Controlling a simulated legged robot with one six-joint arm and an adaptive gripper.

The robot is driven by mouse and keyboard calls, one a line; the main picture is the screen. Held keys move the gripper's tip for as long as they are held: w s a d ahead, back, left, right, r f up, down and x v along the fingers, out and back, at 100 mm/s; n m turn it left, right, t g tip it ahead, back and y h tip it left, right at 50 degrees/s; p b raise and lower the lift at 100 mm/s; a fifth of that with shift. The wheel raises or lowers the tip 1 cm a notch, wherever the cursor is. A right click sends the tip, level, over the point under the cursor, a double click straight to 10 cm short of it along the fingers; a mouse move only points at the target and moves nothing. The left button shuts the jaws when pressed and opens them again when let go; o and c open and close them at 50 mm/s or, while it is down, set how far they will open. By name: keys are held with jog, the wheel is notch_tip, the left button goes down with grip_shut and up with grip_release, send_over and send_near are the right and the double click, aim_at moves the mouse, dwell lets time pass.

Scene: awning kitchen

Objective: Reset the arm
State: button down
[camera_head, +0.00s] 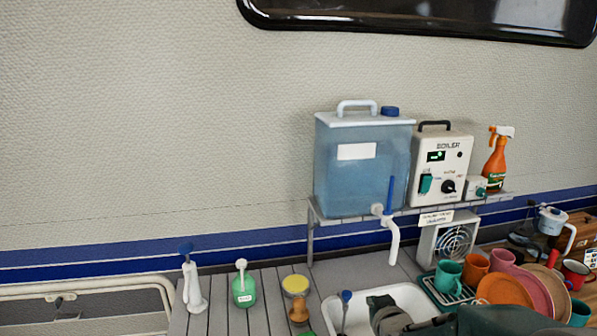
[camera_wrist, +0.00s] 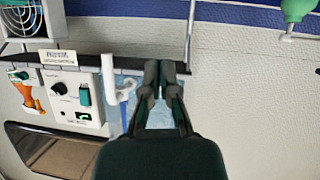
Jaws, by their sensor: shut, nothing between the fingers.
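My gripper (camera_wrist: 161,78) is shut and empty in the wrist view, its two dark fingers close together. In the head view my gripper (camera_head: 384,310) shows at the bottom, in front of the sink (camera_head: 408,296), with my dark arm running off to the lower right. The wrist view is upside down relative to the head view. In it the fingers overlap the blue water tank (camera_wrist: 128,103), beside its white tap (camera_wrist: 118,82). I cannot tell the gap between fingers and tank.
The water tank (camera_head: 340,185) and boiler (camera_head: 437,165) stand on a raised shelf. An orange spray bottle (camera_head: 495,160) is at right. Mugs and plates (camera_head: 503,290) crowd the lower right. Soap bottles (camera_head: 243,288) stand left of the sink. The wall at upper left is clear.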

jog(key=s+a+r+m+g, duration=0.1)
jog(key=s+r+g, duration=0.2)
jog(key=s, duration=0.9)
jog(key=s+a+r+m+g, duration=0.1)
jog(key=s+r+g, duration=0.3)
jog(key=s, duration=0.8)
jog(key=shift+s+r+g+h, duration=0.3)
jog(key=shift+r, duration=0.25)
